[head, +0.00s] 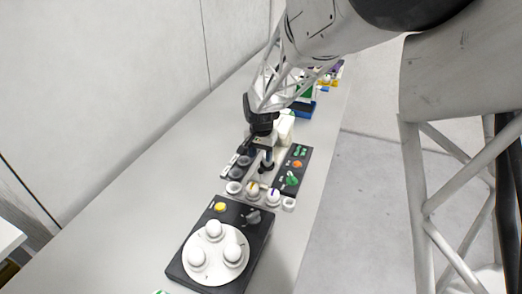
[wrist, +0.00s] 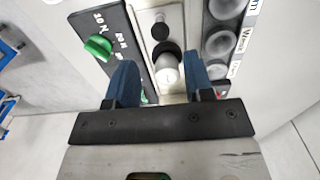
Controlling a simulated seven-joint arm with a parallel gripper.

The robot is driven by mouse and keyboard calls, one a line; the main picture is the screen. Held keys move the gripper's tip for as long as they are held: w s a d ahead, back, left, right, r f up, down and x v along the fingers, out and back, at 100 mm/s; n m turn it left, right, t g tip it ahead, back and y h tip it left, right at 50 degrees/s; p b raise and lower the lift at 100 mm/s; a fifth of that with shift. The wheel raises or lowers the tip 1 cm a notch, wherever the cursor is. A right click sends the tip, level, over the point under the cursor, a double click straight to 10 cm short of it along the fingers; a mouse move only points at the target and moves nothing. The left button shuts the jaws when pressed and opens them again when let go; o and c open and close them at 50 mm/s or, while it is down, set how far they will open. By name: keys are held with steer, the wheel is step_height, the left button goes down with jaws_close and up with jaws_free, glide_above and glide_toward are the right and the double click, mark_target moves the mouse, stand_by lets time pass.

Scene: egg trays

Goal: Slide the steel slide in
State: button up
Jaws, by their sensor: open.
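The steel slide (wrist: 180,15) shows in the wrist view as a grey metal strip between two dark panels. A black round knob (wrist: 160,31) and a black round part stand on it, with a white rounded piece (wrist: 167,70) just below them in the picture. My gripper (wrist: 160,80) is open, its two blue fingers spread either side of the white piece; I cannot tell whether they touch it. In the head view my gripper (head: 262,128) hangs over the far part of the egg device (head: 300,160), and hides part of the slide.
A black box (head: 185,268) with a white turntable stands nearer. Blue trays (head: 303,110) lie behind. The table is clear at left.

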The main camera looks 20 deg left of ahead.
mark_target(261, 168)
steer(key=shift+f, duration=3.65)
steer(key=shift+f, duration=0.45)
steer(key=shift+c, duration=0.2)
steer(key=c, duration=0.7)
